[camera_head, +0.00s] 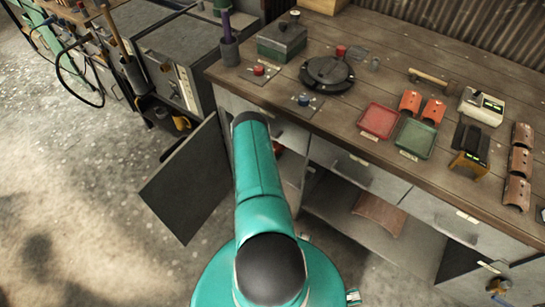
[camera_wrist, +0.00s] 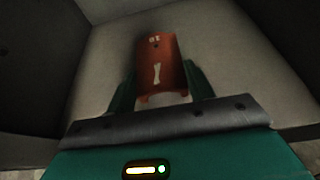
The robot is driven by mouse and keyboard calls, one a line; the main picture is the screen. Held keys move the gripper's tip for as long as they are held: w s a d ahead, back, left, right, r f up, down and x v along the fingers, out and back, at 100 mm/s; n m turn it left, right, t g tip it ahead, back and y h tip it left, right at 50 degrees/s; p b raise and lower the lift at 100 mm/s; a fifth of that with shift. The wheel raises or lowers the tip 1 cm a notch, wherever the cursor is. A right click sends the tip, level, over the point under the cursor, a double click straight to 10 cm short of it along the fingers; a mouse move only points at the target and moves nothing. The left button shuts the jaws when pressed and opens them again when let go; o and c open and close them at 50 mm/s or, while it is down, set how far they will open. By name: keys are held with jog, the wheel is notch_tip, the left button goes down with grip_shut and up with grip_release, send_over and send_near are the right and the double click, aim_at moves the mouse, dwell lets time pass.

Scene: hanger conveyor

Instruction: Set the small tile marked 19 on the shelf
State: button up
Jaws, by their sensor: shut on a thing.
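A small orange-red tile (camera_wrist: 160,62) sits between the two green fingers of my gripper (camera_wrist: 160,82) in the wrist view. My gripper is shut on its sides. In the head view my arm reaches to the open cabinet under the workbench, and my gripper is hidden there. A bit of orange-red (camera_head: 277,147) shows inside that cabinet.
The cabinet door (camera_head: 188,183) hangs open to the left of my arm. The workbench (camera_head: 340,110) holds a red tray (camera_head: 378,120), a green tray (camera_head: 415,138), orange tiles (camera_head: 421,106) and brown tiles (camera_head: 518,165). A larger brown tile (camera_head: 379,214) lies on a lower shelf.

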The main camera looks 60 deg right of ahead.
jog(key=shift+w+d+f, duration=0.15)
jog(key=shift+d+f, duration=0.25)
jog(key=shift+f, duration=1.55)
jog(key=o, duration=1.1)
jog(key=shift+f, duration=0.1)
jog(key=shift+w+a+r, duration=0.1)
jog(key=shift+a+r, duration=0.15)
jog(key=v, duration=1.1)
jog(key=shift+a, duration=0.2)
jog(key=shift+r, duration=0.1)
